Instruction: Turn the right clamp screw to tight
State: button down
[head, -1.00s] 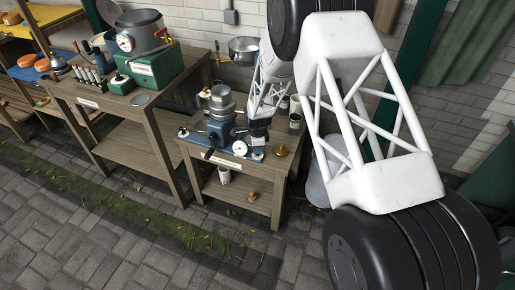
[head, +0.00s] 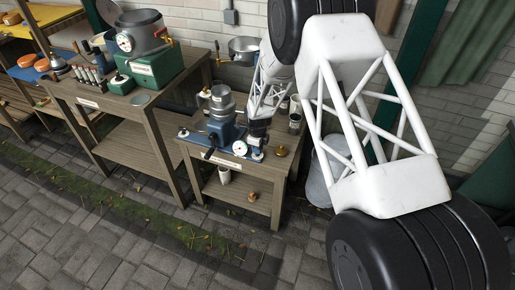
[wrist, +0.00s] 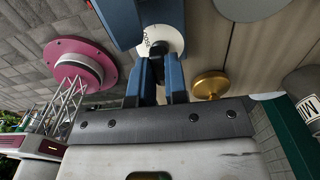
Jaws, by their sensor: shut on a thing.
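The right clamp screw (head: 257,154) is a pale round knob at the right front end of the blue base (head: 208,149) on the small wooden table. In the wrist view the white marked disc (wrist: 160,36) of the screw shows just beyond my fingers. My gripper (wrist: 160,72) has two blue fingers shut on the clamp screw, whose gripped part is mostly hidden between them. In the head view my gripper (head: 258,141) points down onto the screw. The left clamp screw (head: 184,132) stands at the base's other end.
A white gauge (head: 239,148) stands close left of my gripper, before the blue-and-metal device (head: 222,128). A brass knob (head: 281,151) lies close right and also shows in the wrist view (wrist: 210,84). Cups (head: 295,120) stand behind. A taller table is at left.

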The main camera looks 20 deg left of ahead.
jog(key=c, duration=1.1)
grip_release()
jog(key=shift+c, duration=0.2)
jog(key=shift+r, duration=3.9)
